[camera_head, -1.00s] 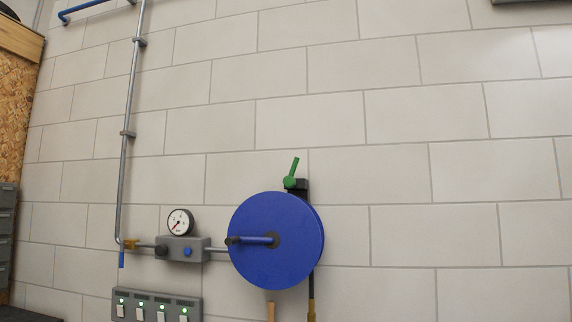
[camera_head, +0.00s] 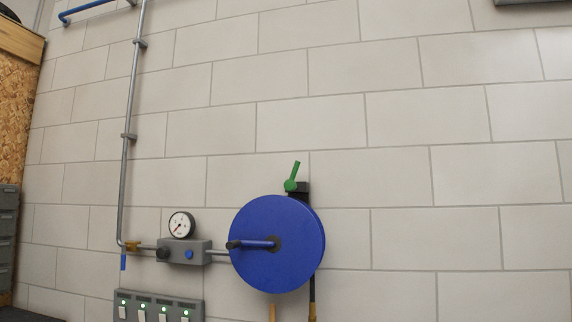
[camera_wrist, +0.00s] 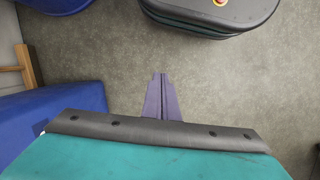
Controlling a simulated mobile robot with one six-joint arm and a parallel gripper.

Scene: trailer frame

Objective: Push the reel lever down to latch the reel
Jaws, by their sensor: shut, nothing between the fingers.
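The blue reel (camera_head: 276,243) hangs on the block wall, with a crank handle (camera_head: 250,244) across its face. The green reel lever (camera_head: 292,177) stands at the reel's top right on a dark bracket (camera_head: 299,188). It points up, tilted slightly right. My gripper (camera_wrist: 161,76) is shut and empty in the wrist view, over grey floor; it does not show in the head view. The lever is not visible in the wrist view.
Left of the reel are a gauge (camera_head: 181,224), a grey regulator block (camera_head: 184,252), a vertical pipe (camera_head: 126,140) and a switch panel (camera_head: 160,306). In the wrist view, a blue object (camera_wrist: 50,120) lies left and a dark rounded body (camera_wrist: 210,14) is at the top.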

